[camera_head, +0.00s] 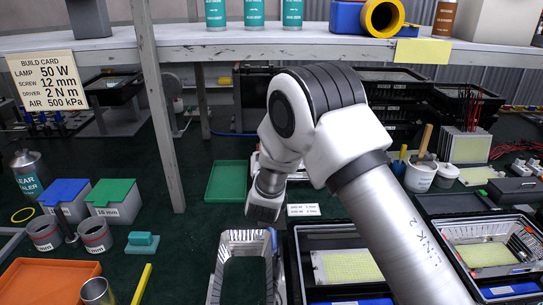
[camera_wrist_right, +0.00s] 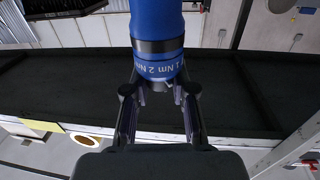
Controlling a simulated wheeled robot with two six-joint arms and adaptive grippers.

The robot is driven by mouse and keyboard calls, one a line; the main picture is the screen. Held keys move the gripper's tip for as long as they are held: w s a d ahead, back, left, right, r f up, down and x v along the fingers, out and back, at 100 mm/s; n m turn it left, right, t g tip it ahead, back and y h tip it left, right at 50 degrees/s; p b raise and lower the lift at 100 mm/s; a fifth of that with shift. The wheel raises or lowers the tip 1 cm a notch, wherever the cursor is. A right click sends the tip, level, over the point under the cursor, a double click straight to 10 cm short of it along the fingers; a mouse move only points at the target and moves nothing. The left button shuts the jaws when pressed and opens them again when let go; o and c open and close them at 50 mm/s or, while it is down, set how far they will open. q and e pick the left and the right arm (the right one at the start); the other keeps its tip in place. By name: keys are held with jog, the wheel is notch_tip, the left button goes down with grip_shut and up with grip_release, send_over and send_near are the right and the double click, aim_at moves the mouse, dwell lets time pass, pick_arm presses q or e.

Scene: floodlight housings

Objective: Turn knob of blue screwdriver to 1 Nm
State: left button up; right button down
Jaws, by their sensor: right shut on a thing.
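The blue screwdriver (camera_wrist_right: 157,25) fills the top middle of the right wrist view. Its dark band sits above a blue knob ring (camera_wrist_right: 158,68) with white marks "1 Nm" and "2 Nm". My right gripper (camera_wrist_right: 160,92) has its two fingers on either side of the knob end and is shut on it. No pointer mark is clear enough to tell the setting. In the head view my right arm reaches down to a dark wrist (camera_head: 264,207) behind a silver housing; its fingers are hidden there. My left gripper is not in view.
A build card (camera_head: 51,80) at the left reads driver 2 N m. A silver floodlight housing (camera_head: 216,270) stands just in front of my wrist. A green tray (camera_head: 227,181) lies behind it. A shelf post (camera_head: 158,110) rises to the left. A white bucket (camera_head: 420,176) stands right.

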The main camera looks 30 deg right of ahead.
jog(key=c, duration=0.9)
grip_release()
jog(key=v, duration=0.7)
jog(key=shift+s+a, duration=0.15)
jog(key=shift+s, duration=0.05)
jog(key=shift+f, duration=0.1)
